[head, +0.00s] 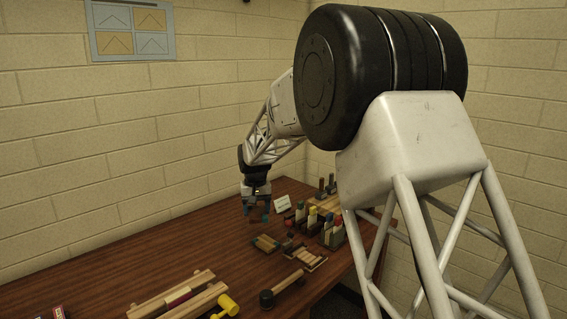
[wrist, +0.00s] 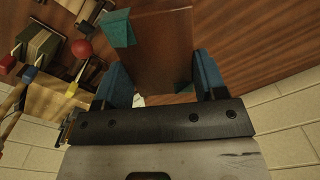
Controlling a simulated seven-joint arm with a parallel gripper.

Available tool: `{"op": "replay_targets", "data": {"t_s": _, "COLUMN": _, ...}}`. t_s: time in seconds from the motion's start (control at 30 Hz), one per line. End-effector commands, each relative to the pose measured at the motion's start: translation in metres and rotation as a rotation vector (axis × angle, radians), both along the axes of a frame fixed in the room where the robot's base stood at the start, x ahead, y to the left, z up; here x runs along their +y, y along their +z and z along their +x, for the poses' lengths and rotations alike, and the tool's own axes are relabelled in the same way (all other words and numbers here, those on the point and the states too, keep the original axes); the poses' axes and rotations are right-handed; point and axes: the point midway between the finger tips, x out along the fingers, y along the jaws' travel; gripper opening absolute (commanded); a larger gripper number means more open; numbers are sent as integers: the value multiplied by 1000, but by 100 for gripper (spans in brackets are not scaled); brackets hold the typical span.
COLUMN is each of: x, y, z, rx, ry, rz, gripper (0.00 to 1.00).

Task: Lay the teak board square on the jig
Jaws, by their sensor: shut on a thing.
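My gripper (head: 257,207) is above the table near the back wall, shut on a reddish-brown board with teal corner pieces, which I take to be the teak board (wrist: 160,45). A small tan piece with teal edges (head: 265,243) lies on the table below my gripper. It may be the jig, but I cannot tell for sure.
A dark-headed mallet (head: 283,289), long wooden rails (head: 178,298) and a yellow-headed mallet (head: 225,305) lie nearer. A white card (head: 282,203) stands behind.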

Motion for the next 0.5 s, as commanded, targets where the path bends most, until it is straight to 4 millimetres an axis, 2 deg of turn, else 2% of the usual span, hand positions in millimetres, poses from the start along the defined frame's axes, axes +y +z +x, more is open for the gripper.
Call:
{"op": "replay_targets", "data": {"t_s": 0.03, "x": -17, "y": 2, "z": 4, "rx": 0, "ry": -15, "rz": 0, "gripper": 38}}
{"op": "replay_targets", "data": {"t_s": 0.5, "x": -154, "y": 15, "z": 26, "rx": -2, "ry": -117, "rz": 0, "gripper": 38}}
